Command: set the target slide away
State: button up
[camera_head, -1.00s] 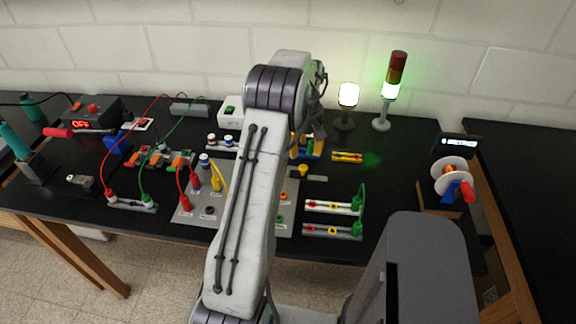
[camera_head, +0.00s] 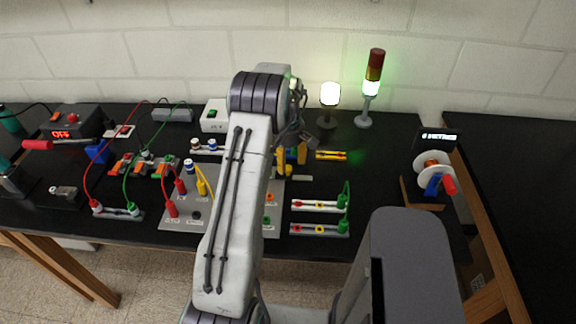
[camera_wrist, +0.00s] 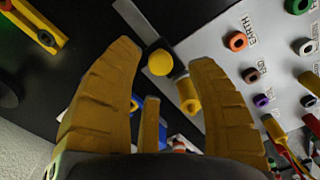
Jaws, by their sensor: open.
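My gripper (camera_wrist: 160,50) is open, its yellow fingers spread and empty. In the wrist view a yellow round knob (camera_wrist: 160,62) shows between the fingertips, and I cannot tell how far below them it is. A pale flat strip (camera_wrist: 133,18) runs to this knob and may be the target slide; no label confirms it. A yellow cylinder (camera_wrist: 188,95) is beside the knob, at the edge of the grey socket board (camera_wrist: 215,75). In the head view my gripper (camera_head: 291,157) is over the bench behind the board, and the strip (camera_head: 302,178) shows just right of it. The knob is hidden there.
A lit lamp (camera_head: 329,97) and a stack light (camera_head: 370,85) stand behind. Two terminal strips lie right of the board, with a spool stand (camera_head: 432,170) beyond. Wired instruments fill the left bench.

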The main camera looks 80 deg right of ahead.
aim_at(288, 167)
jog(key=shift+f+p, duration=0.3)
jog(key=shift+f, duration=1.3)
jog(key=shift+c, duration=0.3)
grip_shut()
